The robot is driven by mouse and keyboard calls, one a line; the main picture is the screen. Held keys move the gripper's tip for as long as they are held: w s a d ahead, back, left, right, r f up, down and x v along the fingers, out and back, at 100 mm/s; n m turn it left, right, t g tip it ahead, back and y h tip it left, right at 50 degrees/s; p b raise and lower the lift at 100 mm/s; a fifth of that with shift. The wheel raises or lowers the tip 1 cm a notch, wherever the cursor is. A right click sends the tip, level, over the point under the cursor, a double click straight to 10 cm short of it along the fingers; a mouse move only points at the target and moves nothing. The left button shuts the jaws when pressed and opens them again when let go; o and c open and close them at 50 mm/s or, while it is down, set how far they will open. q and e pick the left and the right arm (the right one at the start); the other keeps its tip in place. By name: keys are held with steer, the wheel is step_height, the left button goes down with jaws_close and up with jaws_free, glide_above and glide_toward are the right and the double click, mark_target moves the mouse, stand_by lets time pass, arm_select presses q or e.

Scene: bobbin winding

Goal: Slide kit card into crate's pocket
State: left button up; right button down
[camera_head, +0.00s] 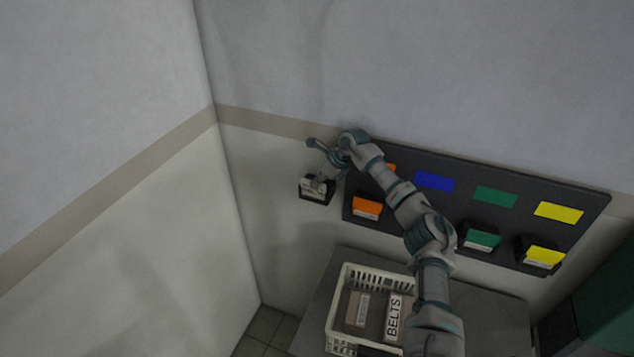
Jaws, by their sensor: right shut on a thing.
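My right gripper (318,163) is at the wall, at the small black holder (317,199) left of the dark board. It is shut on a pale card (314,186), seen small at the holder's top; I cannot tell whether the card is clear of the holder. The white slatted crate (337,309) stands on the grey table below, well away from the gripper. A box marked BELTS (394,318) and a smaller pale box (357,309) are in it. I cannot make out the crate's pocket. My right arm covers the crate's right side. My left gripper is out of view.
The dark board (575,231) on the wall has coloured labels above black holders with orange (367,206), green (481,238) and yellow (545,255) cards. The grey table (488,313) is bare right of my arm. A plain wall stands at left.

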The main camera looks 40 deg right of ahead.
steer(key=shift+d+r+p, duration=0.15)
steer(key=shift+r+p, duration=0.75)
steer(key=shift+r, duration=2.8)
